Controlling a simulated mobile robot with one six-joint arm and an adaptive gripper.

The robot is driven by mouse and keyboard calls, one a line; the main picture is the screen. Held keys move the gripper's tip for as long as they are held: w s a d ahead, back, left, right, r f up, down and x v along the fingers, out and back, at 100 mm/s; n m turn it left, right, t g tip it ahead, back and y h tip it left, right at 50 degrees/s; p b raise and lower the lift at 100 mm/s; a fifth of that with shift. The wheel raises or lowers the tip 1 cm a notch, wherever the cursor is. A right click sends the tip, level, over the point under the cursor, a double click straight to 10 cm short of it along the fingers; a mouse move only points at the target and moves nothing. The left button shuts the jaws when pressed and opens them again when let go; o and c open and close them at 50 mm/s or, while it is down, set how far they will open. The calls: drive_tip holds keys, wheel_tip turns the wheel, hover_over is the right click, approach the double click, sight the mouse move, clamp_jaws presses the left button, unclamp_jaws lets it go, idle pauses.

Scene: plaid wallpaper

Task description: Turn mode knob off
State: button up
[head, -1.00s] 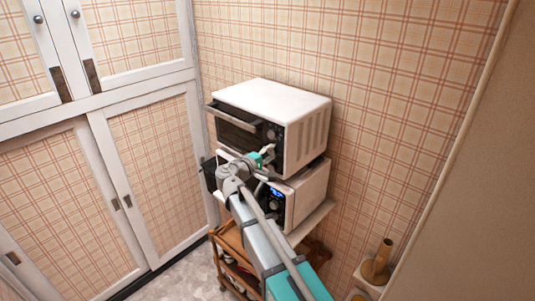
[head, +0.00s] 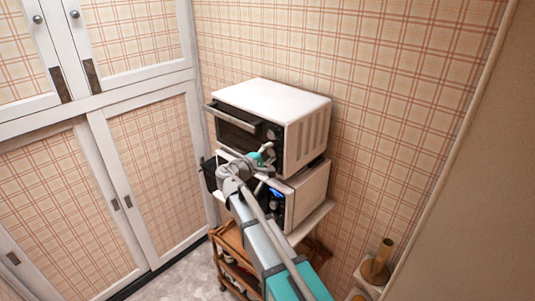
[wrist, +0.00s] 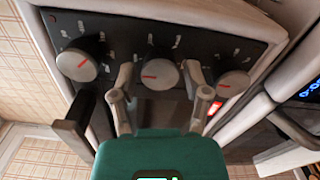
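The upper white toaster oven (head: 272,100) has a black control panel (wrist: 115,40) with three grey round knobs, each with a red pointer line. My gripper (wrist: 160,78) is open, with one finger on each side of the middle knob (wrist: 160,74). Small gaps show between the fingers and that knob. The left knob (wrist: 78,65) and the right knob (wrist: 233,82) are outside the fingers. The labels are too small to read, so I cannot tell which knob is the mode knob. In the head view my gripper (head: 267,152) is at the oven's front and covers part of the panel.
The oven's door handle (wrist: 74,125) sticks out at the left of the wrist view. White cabinets (head: 150,170) stand to the left, a plaid wall behind.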

drive_tip(key=shift+o, duration=0.3)
drive_tip(key=shift+s+a, duration=0.1)
drive_tip(key=v, duration=1.2)
idle(0.4)
drive_tip(key=s+d+f+m+g+y+b, duration=0.1)
drive_tip(key=s+d+f+m+g+b, duration=0.2)
drive_tip(key=d+f, duration=0.7)
drive_tip(key=s+d+f+m+g+y+b, duration=0.1)
drive_tip(key=d+f+m+g+b, duration=0.2)
drive_tip(key=d+f+g+b, duration=0.5)
drive_tip(key=s+d+f+m+g+y+b, duration=0.1)
drive_tip(key=s+d+f+m+y+b, duration=0.2)
drive_tip(key=s+d+f, duration=0.3)
drive_tip(key=s+d+f+m+g+y+b, duration=0.2)
drive_tip(key=s+d+f+y, duration=0.4)
drive_tip(key=f, duration=0.5)
drive_tip(key=shift+d+f+m+b, duration=0.15)
drive_tip(key=shift+f+m+b, duration=0.3)
drive_tip(key=shift+m, duration=0.45)
